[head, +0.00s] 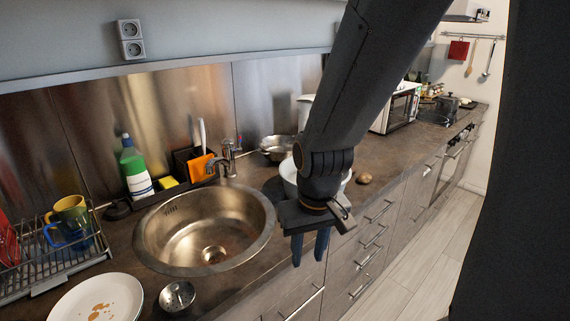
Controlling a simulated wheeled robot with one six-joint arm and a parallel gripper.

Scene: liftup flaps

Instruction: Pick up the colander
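My gripper (309,249) hangs in front of the counter's front edge, right of the sink, with its fingers pointing down. The two fingers are apart with nothing visible between them. A shiny metal bowl (275,149), which may be the colander, sits at the back of the counter beyond the sink. I cannot make out holes in it. My gripper is nearer the camera, lower and to the right of it. A pale round vessel (289,173) stands behind my arm and is mostly hidden. A small metal cup-like strainer (177,297) sits at the front, left of my gripper.
The round sink (158,235) lies left of my gripper, with a faucet (228,158) behind it. A dirty plate (75,303) and a dish rack (32,270) are at the left. A microwave (399,108) stands farther right. Drawers with handles line the counter front.

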